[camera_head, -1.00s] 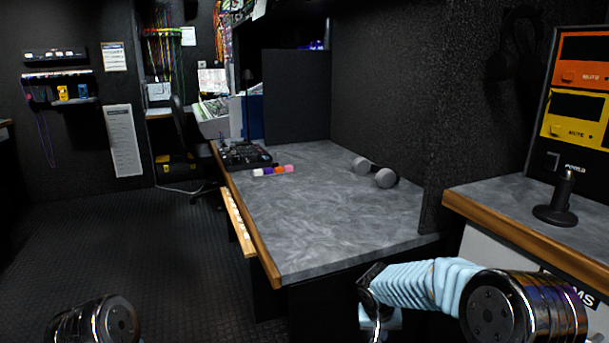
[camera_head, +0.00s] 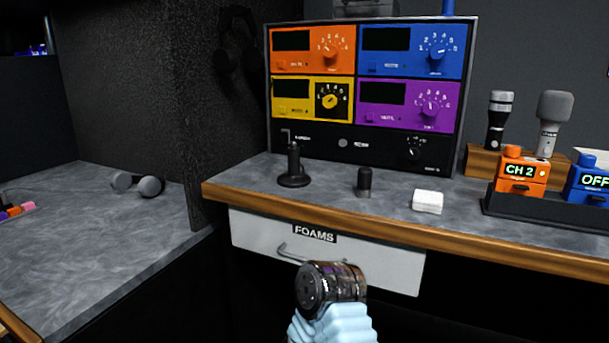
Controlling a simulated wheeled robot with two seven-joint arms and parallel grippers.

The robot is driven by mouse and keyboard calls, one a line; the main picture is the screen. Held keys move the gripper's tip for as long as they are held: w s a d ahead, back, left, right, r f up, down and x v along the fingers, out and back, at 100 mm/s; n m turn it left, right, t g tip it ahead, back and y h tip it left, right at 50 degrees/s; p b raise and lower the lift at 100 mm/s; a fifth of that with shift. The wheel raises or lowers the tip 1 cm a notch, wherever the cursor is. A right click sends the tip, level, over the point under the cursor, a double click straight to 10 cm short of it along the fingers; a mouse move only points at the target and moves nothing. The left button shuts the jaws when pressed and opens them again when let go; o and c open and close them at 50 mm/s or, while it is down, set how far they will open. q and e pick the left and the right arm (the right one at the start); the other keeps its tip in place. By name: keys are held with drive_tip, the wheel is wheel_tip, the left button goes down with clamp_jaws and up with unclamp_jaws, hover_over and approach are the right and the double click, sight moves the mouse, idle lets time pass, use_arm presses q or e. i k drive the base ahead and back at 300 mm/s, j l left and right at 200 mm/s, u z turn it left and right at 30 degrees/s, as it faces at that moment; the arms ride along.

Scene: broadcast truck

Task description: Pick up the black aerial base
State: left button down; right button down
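A black upright post on a round black foot (camera_head: 294,172), which looks like the aerial base, stands on the grey counter (camera_head: 240,190) in front of the coloured receiver rack. It is upright, with a small bent piece at its top. A short black cylinder (camera_head: 364,184) stands apart to its right. A dark round link and light blue sleeve of my arm show at bottom centre, in front of the drawer and below the counter edge. No gripper fingers show in the head view, and nothing touches the post.
The rack (camera_head: 367,95) stands behind the post. A white block (camera_head: 427,201), an orange CH 2 pack (camera_head: 520,176), a blue OFF pack (camera_head: 590,183) and two microphones are to the right. A FOAMS drawer (camera_head: 325,250) sits below. Headphones hang on the dark wall at left.

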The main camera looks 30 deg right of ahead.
sight(294, 178)
drive_tip(key=z, duration=1.1)
